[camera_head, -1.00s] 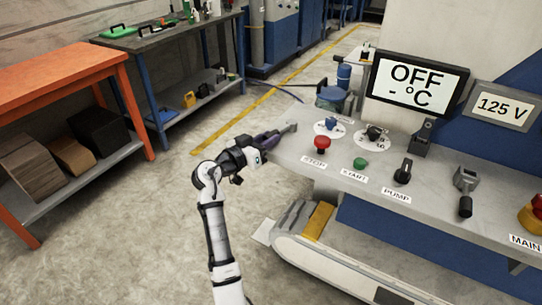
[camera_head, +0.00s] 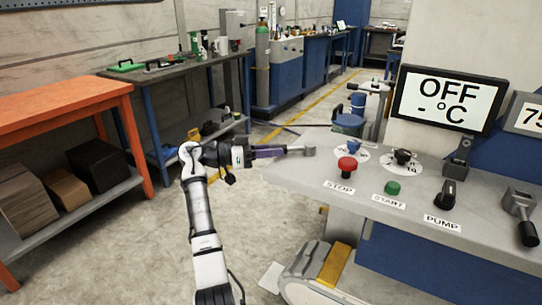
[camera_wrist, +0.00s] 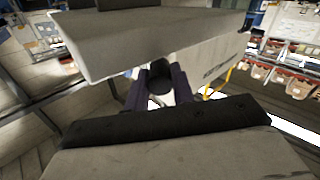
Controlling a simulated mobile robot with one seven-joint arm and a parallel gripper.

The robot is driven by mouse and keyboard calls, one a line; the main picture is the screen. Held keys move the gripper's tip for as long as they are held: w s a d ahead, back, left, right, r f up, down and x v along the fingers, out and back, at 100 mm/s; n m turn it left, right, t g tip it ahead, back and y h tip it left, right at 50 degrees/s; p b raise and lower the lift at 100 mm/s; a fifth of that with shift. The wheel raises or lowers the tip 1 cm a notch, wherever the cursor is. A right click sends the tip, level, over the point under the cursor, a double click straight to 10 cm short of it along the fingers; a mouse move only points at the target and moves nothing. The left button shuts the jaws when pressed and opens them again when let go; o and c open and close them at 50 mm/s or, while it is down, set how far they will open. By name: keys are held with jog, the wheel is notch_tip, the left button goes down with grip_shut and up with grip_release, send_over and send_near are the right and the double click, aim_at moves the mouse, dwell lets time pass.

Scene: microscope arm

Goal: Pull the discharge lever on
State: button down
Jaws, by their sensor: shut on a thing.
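My gripper (camera_head: 285,151) is at the left end of the console, with its purple fingers pointing right toward a short grey piece (camera_head: 308,150). In the wrist view the purple fingers (camera_wrist: 160,92) are shut around a dark round handle (camera_wrist: 160,78), which looks like the lever's grip. A grey panel with small dark lettering (camera_wrist: 222,70) lies just beyond; I cannot read it. The lever's pivot is hidden, so its exact angle cannot be told.
The console top (camera_head: 300,176) carries a red STOP button (camera_head: 347,166), a green START button (camera_head: 392,188), a PUMP knob (camera_head: 447,194) and another lever (camera_head: 520,214). The display (camera_head: 448,98) reads OFF. Open floor lies left of the console; an orange bench (camera_head: 70,100) stands beyond.

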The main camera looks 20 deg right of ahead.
jog(key=shift+w, duration=0.1)
dwell(0.4)
jog(key=c, duration=1.2)
grip_release()
jog(key=a, duration=0.4)
jog(key=w+a+b, duration=0.1)
jog(key=a, duration=0.4)
jog(key=w+a+b, duration=0.1)
jog(key=a, duration=0.3)
jog(key=shift+w+a, duration=0.15)
jog(key=shift+a, duration=0.15)
